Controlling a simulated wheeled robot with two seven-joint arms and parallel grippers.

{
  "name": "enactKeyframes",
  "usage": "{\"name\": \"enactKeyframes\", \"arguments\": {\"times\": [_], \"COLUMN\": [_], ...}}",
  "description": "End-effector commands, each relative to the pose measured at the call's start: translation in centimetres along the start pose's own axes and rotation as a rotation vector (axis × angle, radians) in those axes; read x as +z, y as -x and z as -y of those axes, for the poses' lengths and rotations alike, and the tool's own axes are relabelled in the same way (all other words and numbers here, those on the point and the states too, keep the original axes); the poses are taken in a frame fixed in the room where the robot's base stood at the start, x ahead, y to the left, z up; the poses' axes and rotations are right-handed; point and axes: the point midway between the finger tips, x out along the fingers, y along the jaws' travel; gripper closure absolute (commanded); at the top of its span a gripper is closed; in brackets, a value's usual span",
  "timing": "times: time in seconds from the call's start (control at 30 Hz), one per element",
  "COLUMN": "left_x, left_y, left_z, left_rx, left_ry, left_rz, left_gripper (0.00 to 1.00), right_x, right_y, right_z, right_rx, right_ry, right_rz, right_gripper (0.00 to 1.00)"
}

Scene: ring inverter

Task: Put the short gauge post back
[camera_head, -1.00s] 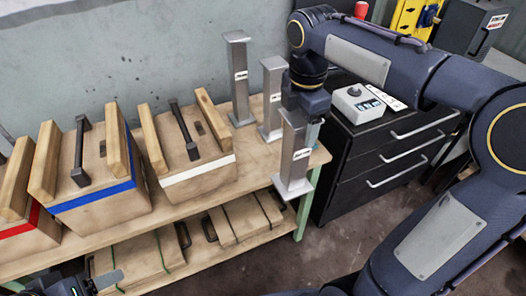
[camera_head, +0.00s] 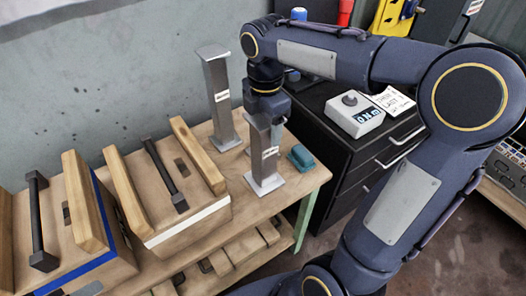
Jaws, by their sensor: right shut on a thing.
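My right gripper (camera_head: 268,112) reaches down from above and is shut on the top of a grey metal post (camera_head: 265,150) with a small white label and a square foot. The post is upright over the bench top near its right end; I cannot tell whether its foot touches the wood. A taller post (camera_head: 218,98) stands behind it to the left. Another post is mostly hidden behind my gripper and the held post. A small grey shape at the bottom left edge may be the tip of my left gripper (camera_head: 88,289); its jaws cannot be made out.
Wooden boxes with black handles, one with a white stripe (camera_head: 187,226), fill the bench (camera_head: 262,208) to the left. A teal block (camera_head: 301,157) lies right of the held post. A black drawer cabinet (camera_head: 352,168) with a white dial device (camera_head: 354,114) stands to the right.

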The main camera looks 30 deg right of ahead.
Motion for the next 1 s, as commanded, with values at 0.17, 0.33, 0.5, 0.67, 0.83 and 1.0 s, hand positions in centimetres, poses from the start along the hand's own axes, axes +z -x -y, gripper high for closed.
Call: {"name": "enactKeyframes", "arguments": {"times": [0.17,0.33,0.5,0.67,0.83,1.0], "left_x": [0.1,0.2,0.2,0.2,0.3,0.2], "left_y": [-0.1,-0.3,-0.4,-0.3,-0.5,-0.5], "left_z": [0.1,0.1,0.2,0.2,0.2,0.2], "left_rx": [0.000,0.000,0.000,0.000,0.000,0.000], "left_ry": [0.000,0.000,0.000,0.000,0.000,0.000], "left_rz": [0.000,0.000,0.000,0.000,0.000,0.000], "left_gripper": [0.40,0.40,0.40,0.40,0.40,0.40], "right_x": [0.0,0.0,0.0,0.0,0.0,0.0], "right_y": [-1.9,-4.2,-5.5,-5.5,-5.8,-5.8], "right_z": [0.0,0.0,0.0,-0.1,0.0,0.0], "right_rx": [0.000,-0.002,0.002,0.003,0.002,0.001], "right_ry": [-0.001,-0.001,-0.001,-0.001,0.000,0.000], "right_rz": [0.000,-0.001,-0.001,-0.001,-0.001,-0.001], "right_gripper": [0.97,0.97,0.97,0.97,0.97,0.17]}}
